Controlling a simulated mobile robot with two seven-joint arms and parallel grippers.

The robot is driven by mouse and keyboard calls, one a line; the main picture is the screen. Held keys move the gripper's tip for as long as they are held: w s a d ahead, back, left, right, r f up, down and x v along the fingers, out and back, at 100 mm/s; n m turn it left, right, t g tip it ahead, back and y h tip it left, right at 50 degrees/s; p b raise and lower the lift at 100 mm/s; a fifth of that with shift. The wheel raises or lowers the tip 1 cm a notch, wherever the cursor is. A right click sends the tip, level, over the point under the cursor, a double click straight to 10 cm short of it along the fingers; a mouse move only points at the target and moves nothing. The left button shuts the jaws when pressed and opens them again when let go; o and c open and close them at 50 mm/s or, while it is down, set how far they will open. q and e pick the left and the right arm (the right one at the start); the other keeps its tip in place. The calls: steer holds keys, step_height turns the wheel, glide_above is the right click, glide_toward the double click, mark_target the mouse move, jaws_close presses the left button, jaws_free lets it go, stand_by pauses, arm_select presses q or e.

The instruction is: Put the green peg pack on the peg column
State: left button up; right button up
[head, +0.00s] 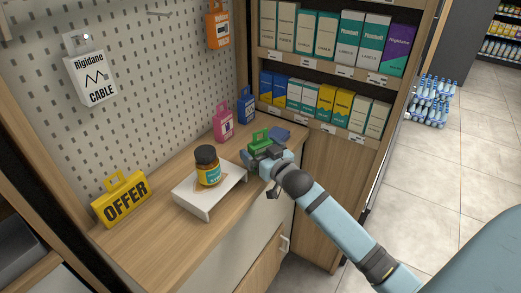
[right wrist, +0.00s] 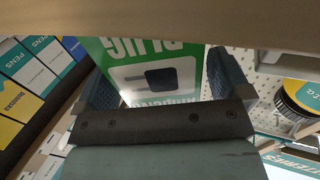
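The green peg pack (head: 260,139) stands upright at the back right of the counter, with a green hanger on top. My right gripper (head: 266,154) is right at it, low over the counter. In the right wrist view the pack's printed front (right wrist: 150,75) shows upside down between the two spread fingers (right wrist: 167,80). The fingers look open around it; I cannot tell whether either one touches it. The pegboard (head: 160,60) rises behind the counter; a white cable pack and an orange pack hang on it. A bare peg (head: 158,14) sticks out near the top. My left gripper is not in view.
A pink pack (head: 223,124) and blue pack (head: 246,105) stand behind. A yellow OFFER sign (head: 122,199) is at the left. Shelves of boxes (head: 318,100) close the right side.

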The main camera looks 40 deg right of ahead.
steer(key=shift+r, duration=0.2)
steer(key=s, duration=1.2)
steer(key=s+a+f+n+g+y, duration=0.15)
steer(key=s+a+f+g, duration=0.25)
steer(key=s+a+f, duration=0.45)
steer(key=s+a+f+n+g+y, duration=0.15)
steer(key=s+a+f+g, duration=0.35)
steer(key=a+f, duration=0.7)
arm_select(q)
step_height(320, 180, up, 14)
steer(key=p, duration=1.6)
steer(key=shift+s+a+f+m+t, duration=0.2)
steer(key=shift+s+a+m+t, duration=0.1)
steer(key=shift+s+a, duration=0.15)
arm_select(e)
steer(key=s+d+r+t, duration=0.1)
steer(key=d+r, duration=0.2)
steer(key=r, duration=0.8)
steer(key=shift+s+d+t, duration=0.25)
steer(key=shift+d+t, duration=0.1)
steer(key=shift+t, duration=0.05)
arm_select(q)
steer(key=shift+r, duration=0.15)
arm_select(e)
steer(key=shift+r, duration=0.3)
